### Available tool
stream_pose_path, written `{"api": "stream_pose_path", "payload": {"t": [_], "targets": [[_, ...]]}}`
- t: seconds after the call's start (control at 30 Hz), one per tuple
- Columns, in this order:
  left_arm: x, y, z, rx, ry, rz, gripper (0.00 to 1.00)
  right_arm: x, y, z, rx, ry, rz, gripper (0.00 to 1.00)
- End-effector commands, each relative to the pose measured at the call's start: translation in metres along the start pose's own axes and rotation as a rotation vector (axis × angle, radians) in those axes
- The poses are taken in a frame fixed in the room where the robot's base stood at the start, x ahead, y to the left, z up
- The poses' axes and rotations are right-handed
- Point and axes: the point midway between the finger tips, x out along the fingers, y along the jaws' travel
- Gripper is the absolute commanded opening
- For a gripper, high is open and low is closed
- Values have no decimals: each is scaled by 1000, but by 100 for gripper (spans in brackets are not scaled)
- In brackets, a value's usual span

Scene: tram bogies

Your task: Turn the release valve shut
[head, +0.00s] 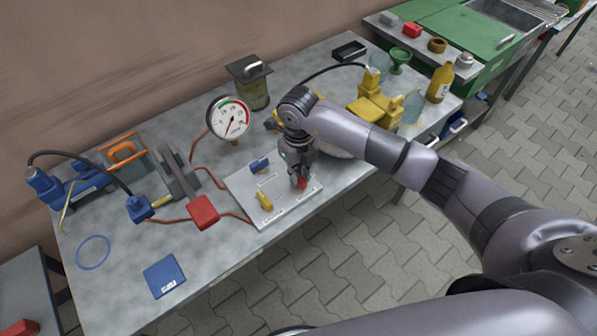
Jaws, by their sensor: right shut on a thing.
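A light grey valve panel (243,204) lies on the workbench, with a blue handle (259,165), a yellow handle (264,201) and a red handle (302,183) on it. Small labels sit beside the handles, too small to read, so I cannot tell which is the release valve. My right gripper (300,179) points down over the panel's right side and is shut on the red handle, hiding part of it. A round pressure gauge (229,118) with a red needle stands behind the panel. My left gripper is not in view.
A yellow device (372,103) and yellow bottle (439,83) stand to the right. The front left of the bench is fairly clear.

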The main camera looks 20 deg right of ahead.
Motion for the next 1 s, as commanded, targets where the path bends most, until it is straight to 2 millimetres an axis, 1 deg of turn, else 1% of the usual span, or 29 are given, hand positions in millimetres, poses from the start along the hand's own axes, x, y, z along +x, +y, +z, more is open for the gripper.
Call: {"api": "stream_pose_path", "payload": {"t": [0.27, 0.47, 1.0], "targets": [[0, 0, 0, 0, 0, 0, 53, -1, 0, 0, 46, -1, 0, 0], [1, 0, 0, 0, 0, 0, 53, -1, 0, 1, 161, -2, -1, 0], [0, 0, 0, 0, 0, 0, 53, -1, -1, 1, 660, -2, -1, 0]]}}
